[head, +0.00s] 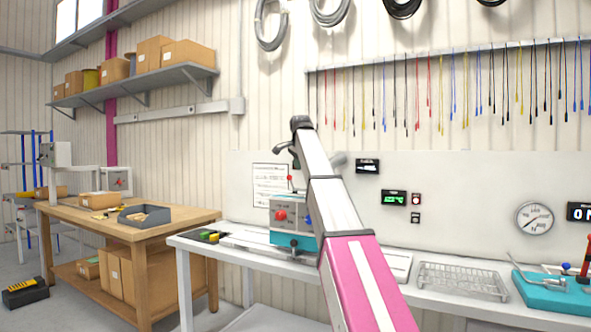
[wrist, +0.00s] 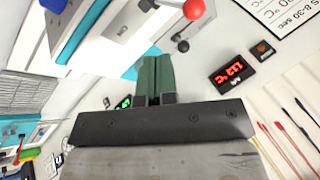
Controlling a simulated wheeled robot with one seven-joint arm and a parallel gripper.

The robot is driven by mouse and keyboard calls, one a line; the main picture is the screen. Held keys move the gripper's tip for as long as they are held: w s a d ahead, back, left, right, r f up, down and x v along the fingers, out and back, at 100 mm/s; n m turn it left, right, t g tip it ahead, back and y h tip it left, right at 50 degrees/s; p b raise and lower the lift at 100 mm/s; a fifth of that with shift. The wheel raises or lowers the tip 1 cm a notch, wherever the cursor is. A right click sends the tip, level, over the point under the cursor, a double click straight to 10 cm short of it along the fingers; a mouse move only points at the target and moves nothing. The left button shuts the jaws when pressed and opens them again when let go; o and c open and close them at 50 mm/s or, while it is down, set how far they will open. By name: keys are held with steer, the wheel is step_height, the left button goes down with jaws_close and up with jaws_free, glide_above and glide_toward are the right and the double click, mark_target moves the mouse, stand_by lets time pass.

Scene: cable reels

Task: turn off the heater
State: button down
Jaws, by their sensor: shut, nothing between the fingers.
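No part in view is plainly labelled as the heater. A teal and grey bench machine (head: 292,222) with a red knob (head: 281,216) stands behind my arm, which hides part of it. In the wrist view, a red ball knob (wrist: 194,9) is at the top. A black display (wrist: 232,73) with red digits and a °C sign is on the wall, with a small dark switch (wrist: 263,49) beside it. My gripper (wrist: 155,62) is shut and empty, its green fingers left of that display and apart from it. In the head view my arm hides the gripper.
A green temperature display (head: 394,198) is on the wall panel, with a red-lit switch (head: 416,199) beside it and another small switch (head: 415,217) below. A wire basket (head: 462,281) and a teal tool (head: 553,292) sit on the bench at right. A wooden table (head: 130,222) stands left.

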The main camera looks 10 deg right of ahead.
steer(key=s+a+r, duration=0.3)
steer(key=r, duration=0.6)
steer(key=shift+s, duration=0.25)
